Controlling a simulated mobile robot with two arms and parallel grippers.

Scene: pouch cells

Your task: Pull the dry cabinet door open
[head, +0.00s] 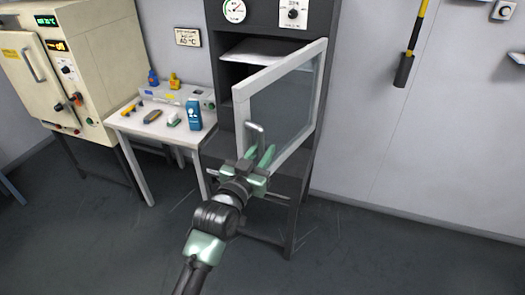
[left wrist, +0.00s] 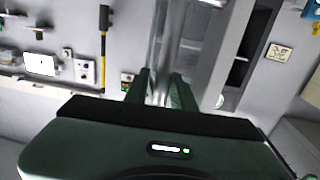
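The dry cabinet (head: 325,20) is a dark upright cabinet with its interior partly showing. Its door (head: 285,105), a glass pane in a pale frame, stands partly open, with its left edge swung out toward me. The grey bar handle (head: 254,133) is near the door's free left edge. My left gripper (head: 260,157) is at the lower part of the handle. In the left wrist view, the green fingers (left wrist: 160,88) stand on either side of the bar, which fills the gap between them. My right gripper is not in view.
A white table (head: 130,125) with small tools and a blue box (head: 194,114) stands left of the cabinet. A cream oven (head: 95,60) is further left. A yellow-and-black bar (head: 412,45) hangs on the right wall. The floor at right is clear.

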